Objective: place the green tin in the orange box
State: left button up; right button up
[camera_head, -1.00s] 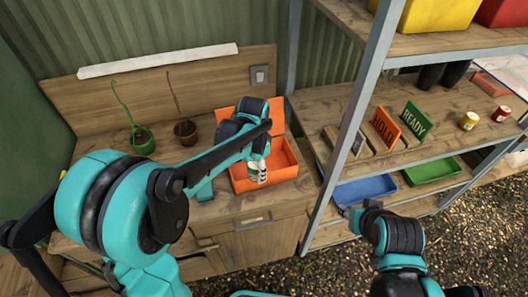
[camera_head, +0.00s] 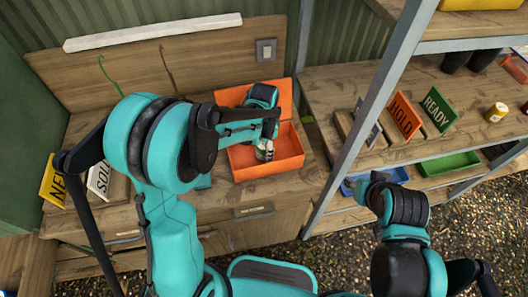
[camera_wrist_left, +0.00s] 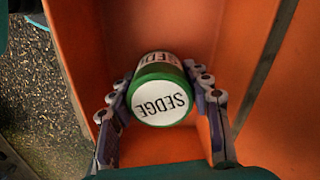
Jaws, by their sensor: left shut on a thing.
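The green tin (camera_wrist_left: 162,92) has a white lid reading SEDGE and a white label band. In the left wrist view my left gripper (camera_wrist_left: 160,80) has a finger on each side of it and is shut on it. The orange box (camera_head: 272,172) stands open on the wooden bench, its lid raised at the back. In the head view my left gripper (camera_head: 266,150) is over the box with the tin partly hidden. In the wrist view the tin is inside the box outline; I cannot tell whether it touches the floor. My right gripper (camera_head: 364,183) is near the blue tray, its jaws unclear.
A blue tray (camera_head: 387,179) and a green tray (camera_head: 448,164) are on the lower shelf. HOLD (camera_head: 403,117) and READY (camera_head: 438,110) signs and a yellow tin (camera_head: 496,113) stand above. A grey shelf post (camera_head: 372,110) rises right of the box. NEW (camera_head: 54,183) and SOLD (camera_head: 98,178) signs are at left.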

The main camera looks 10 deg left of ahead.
pick_arm(q)
jog(key=shift+w+f, duration=0.1)
jog(key=shift+f, duration=0.55)
jog(key=shift+f, duration=0.1)
jog(key=o, duration=1.3)
jog(key=shift+c, duration=0.2)
